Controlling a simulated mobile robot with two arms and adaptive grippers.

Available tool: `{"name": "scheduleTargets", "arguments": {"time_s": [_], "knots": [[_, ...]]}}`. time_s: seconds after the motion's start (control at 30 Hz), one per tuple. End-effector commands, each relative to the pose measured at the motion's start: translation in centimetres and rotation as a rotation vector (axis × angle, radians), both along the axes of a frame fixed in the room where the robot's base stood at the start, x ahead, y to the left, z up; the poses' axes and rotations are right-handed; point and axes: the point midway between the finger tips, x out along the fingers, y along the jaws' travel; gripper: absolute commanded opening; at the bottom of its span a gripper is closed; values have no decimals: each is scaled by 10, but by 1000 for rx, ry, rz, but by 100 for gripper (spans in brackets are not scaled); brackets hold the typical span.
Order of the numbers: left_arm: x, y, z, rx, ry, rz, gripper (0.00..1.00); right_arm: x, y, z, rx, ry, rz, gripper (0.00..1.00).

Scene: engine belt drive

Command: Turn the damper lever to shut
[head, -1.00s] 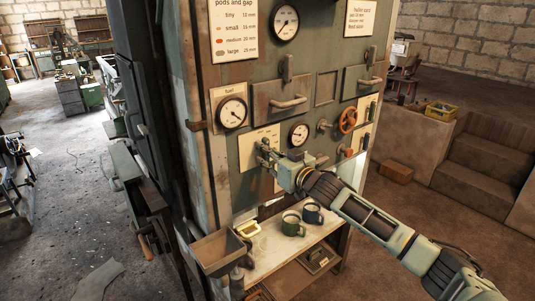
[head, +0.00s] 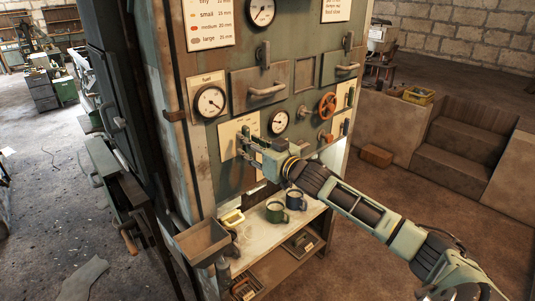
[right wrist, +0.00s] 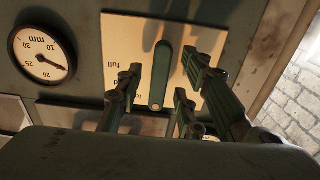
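The damper lever, a narrow green bar (right wrist: 161,75), is on a cream plate (right wrist: 133,32) with partly hidden lettering; the word "full" shows beside the bar. In the head view the plate (head: 228,138) is on the green panel, with its lever largely behind my fingers. My right gripper (head: 243,147) is at the plate. In the right wrist view its fingers (right wrist: 165,98) are spread, on either side of the lever, with visible gaps to it. I cannot tell whether a finger touches it. My left gripper is not in view.
A round mm gauge (right wrist: 42,53) is beside the plate. Drawer handles (head: 268,90) and an orange handwheel (head: 327,105) stick out of the panel. A bin (head: 203,241) stands left.

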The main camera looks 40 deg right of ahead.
Motion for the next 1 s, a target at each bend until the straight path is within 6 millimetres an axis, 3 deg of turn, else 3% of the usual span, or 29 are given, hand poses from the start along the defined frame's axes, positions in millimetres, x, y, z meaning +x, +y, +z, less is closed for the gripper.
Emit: {"name": "scheduleTargets", "arguments": {"time_s": [0.6, 1.0], "knots": [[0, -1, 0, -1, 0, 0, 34, -83, -6, -2, -1, 4, 1, 34], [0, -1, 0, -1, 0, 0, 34, -102, -8, 0, -2, 0, 1, 34]]}}
